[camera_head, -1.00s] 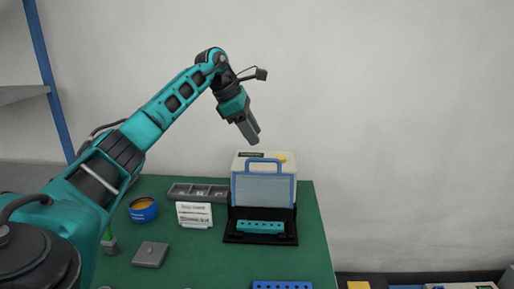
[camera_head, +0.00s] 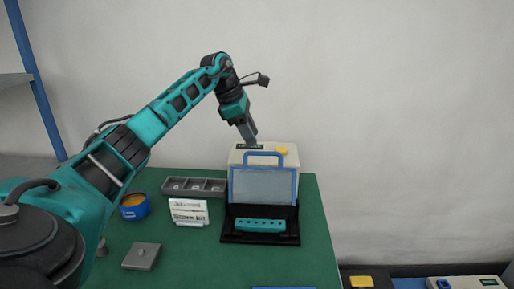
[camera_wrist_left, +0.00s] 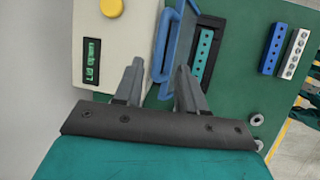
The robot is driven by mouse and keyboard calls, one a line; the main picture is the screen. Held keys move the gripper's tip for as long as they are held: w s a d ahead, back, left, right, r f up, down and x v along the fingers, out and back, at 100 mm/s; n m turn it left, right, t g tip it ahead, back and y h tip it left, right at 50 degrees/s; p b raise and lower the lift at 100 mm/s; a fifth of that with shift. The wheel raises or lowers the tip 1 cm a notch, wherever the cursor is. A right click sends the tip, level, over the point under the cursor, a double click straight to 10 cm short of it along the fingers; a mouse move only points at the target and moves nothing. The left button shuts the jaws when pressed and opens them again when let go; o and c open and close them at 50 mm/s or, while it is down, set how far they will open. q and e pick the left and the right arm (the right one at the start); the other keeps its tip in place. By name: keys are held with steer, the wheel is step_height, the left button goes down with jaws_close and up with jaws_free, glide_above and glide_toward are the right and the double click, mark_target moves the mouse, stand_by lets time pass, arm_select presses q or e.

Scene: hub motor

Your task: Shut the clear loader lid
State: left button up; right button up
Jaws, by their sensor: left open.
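The clear loader lid (camera_head: 262,186) has a blue frame and handle and stands upright, open, at the front of the cream loader body (camera_head: 290,157). In the left wrist view the lid (camera_wrist_left: 183,40) shows edge-on beyond the fingers, and the loader's display (camera_wrist_left: 92,60) reads "Lid open". A teal block with holes (camera_head: 260,225) lies in the black loader bed (camera_head: 286,238) in front of the lid. My left gripper (camera_head: 250,140) is open and empty, pointing down above the loader top, behind the lid handle. It also shows in the left wrist view (camera_wrist_left: 160,75). My right gripper is not in view.
A yellow button (camera_head: 281,150) sits on the loader top. A grey compartment tray (camera_head: 193,187), a printed card (camera_head: 189,211), a blue round container (camera_head: 134,206) and a grey block (camera_head: 142,256) lie left on the green table (camera_head: 200,250). The table right of the loader is clear.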

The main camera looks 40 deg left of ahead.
mark_target(257, 153)
arm_select(q)
steer(key=x, duration=0.5)
jaws_close()
stand_by(0.3)
